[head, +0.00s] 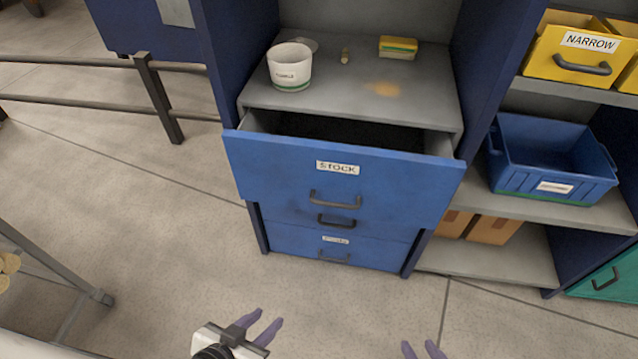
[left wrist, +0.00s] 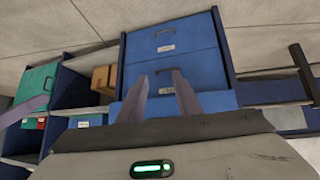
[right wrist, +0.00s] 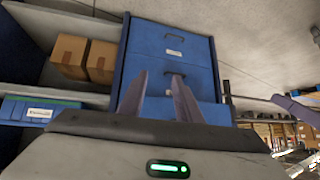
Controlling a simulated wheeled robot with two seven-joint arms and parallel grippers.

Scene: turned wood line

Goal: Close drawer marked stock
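The blue drawer marked STOCK (head: 270,172) is pulled out from the grey-topped cabinet in the head view. Its dark inside shows behind the front, and its bar handle (head: 335,202) is on the front face. My left gripper (head: 260,328) is low in the head view, in front of the drawer and apart from it, open and empty. My right gripper (head: 423,349) is at the bottom edge, to the right, also open and empty. Both wrist views show spread fingers facing the blue drawer fronts (left wrist: 188,45), (right wrist: 190,60).
Another handle and a lower drawer (head: 290,241) sit flush below. On the cabinet top (head: 330,80) are a white tub (head: 290,72) and a yellow sponge-like block (head: 398,46). Shelves on the right hold a blue bin (head: 520,178) and yellow bin (head: 555,75). A rail (head: 160,100) stands left; floor in front is clear.

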